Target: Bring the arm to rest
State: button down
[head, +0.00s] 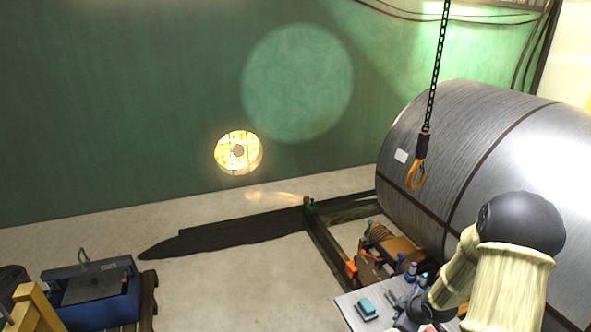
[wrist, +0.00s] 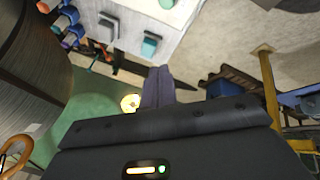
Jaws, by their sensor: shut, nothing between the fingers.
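My arm shows at the lower right of the head view, with cream links and a dark rounded joint. My gripper (wrist: 160,72) shows in the wrist view as two dark grey-purple fingers pressed together, with nothing between them. In that view the fingertips appear just below the edge of a white worktop (wrist: 125,14) and below a teal block (wrist: 150,46); I cannot tell the distance. In the head view the gripper is not clearly visible; the arm reaches down over the worktop.
The worktop (head: 347,312) holds the teal block (head: 366,306) and several small bottles (head: 411,270). A large metal coil (head: 430,150) stands behind my arm. An orange hook (head: 416,176) hangs on a chain. A blue box (head: 100,290) sits lower left.

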jog(key=s+a+r+m+g+b, duration=0.1)
jog(key=s+a+r+m+b, duration=0.1)
jog(key=s+a+r+m, duration=0.3)
jog(key=s+a+r+m+g+h+b, duration=0.1)
jog(key=s+a+r+m+g+b, duration=0.1)
jog(key=s+a+r+m, duration=0.3)
jog(key=s+a, duration=0.3)
jog(key=s, duration=0.4)
jog(key=shift+m, duration=0.4)
jog(key=shift+a, duration=0.1)
